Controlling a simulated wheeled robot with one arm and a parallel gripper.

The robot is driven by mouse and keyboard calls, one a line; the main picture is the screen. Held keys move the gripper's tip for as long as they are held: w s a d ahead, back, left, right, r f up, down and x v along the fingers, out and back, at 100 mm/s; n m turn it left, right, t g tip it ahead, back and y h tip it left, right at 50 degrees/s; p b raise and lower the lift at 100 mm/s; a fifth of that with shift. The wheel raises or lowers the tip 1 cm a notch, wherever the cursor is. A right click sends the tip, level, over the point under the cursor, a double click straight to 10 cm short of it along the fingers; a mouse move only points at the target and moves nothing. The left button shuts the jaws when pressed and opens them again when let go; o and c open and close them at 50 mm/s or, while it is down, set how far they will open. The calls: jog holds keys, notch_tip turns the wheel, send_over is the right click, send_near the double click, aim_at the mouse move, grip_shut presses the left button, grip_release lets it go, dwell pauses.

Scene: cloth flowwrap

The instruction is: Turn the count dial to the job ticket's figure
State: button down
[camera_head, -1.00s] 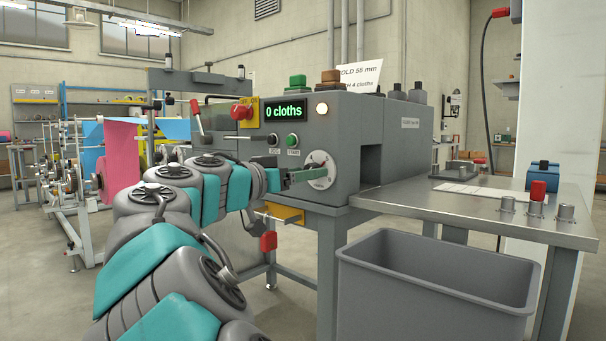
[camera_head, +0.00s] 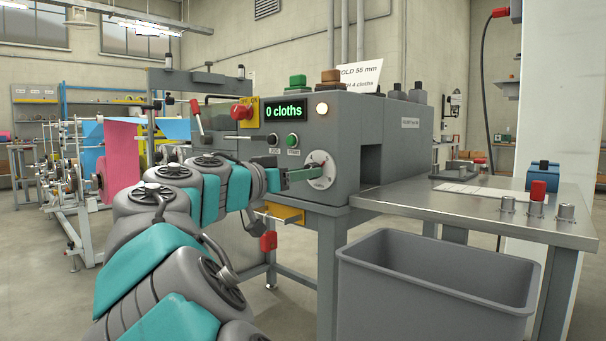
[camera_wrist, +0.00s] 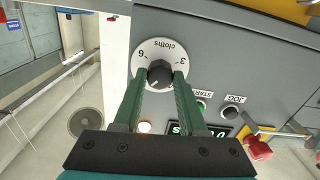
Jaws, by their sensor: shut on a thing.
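The count dial (camera_head: 320,169) is a white disc on the machine's grey front. The wrist view shows its face (camera_wrist: 145,51) with the word "cloths", figures 3 and 6, and a dark central knob (camera_wrist: 160,72). A pale pointer mark on the knob points to the lower left in that view. My gripper (camera_wrist: 165,75) has its green fingers closed on the knob's two sides; it also shows in the head view (camera_head: 316,173). The display (camera_head: 286,111) reads "0 cloths". The job ticket (camera_head: 357,76) on top shows "4 cloths", its left part hidden behind a brown block.
JOG (camera_head: 272,139) and START (camera_head: 292,141) buttons sit just above my gripper. A red emergency stop (camera_head: 241,111) is at upper left. A grey bin (camera_head: 430,275) and a steel table (camera_head: 480,205) stand to the right of the dial.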

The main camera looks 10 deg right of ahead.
jog(key=shift+r+n+p, duration=0.1)
jog(key=shift+n+p, duration=5.9)
jog(key=shift+n, duration=1.8)
jog(key=shift+c, duration=2.3)
grip_release()
jog(key=b+v, duration=0.1)
jog(key=v, duration=0.7)
